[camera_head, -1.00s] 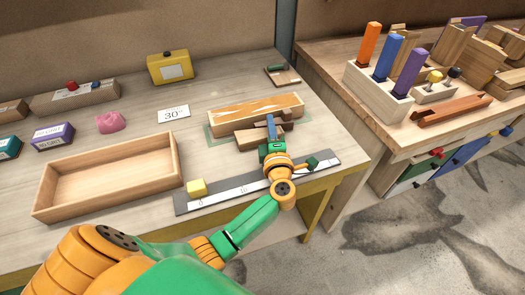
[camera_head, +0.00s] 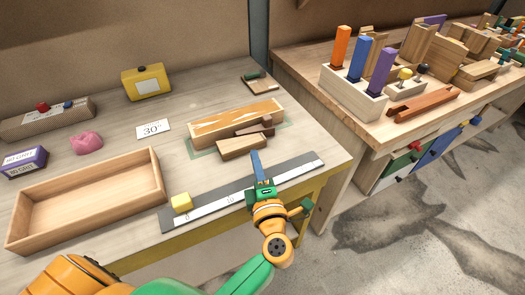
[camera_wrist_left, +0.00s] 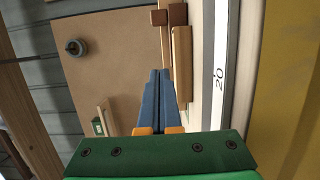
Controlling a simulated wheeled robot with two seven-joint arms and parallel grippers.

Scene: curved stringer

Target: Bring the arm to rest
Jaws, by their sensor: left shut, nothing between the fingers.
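My left arm, orange and green, comes in from the lower left in the head view. Its left gripper (camera_head: 256,160) has blue fingers that are closed together with nothing between them. The gripper is over the ruler strip (camera_head: 212,207) near the bench's front edge, just in front of a small wooden block (camera_head: 242,147). In the left wrist view the shut blue fingers (camera_wrist_left: 158,78) point up the picture, with the wooden block (camera_wrist_left: 182,70) just right of them. My right gripper is not in view.
A long curved wooden piece (camera_head: 235,120) lies behind the small block. A "30°" card (camera_head: 152,130) and yellow box (camera_head: 147,82) are further back. A second bench (camera_head: 410,122) stands right.

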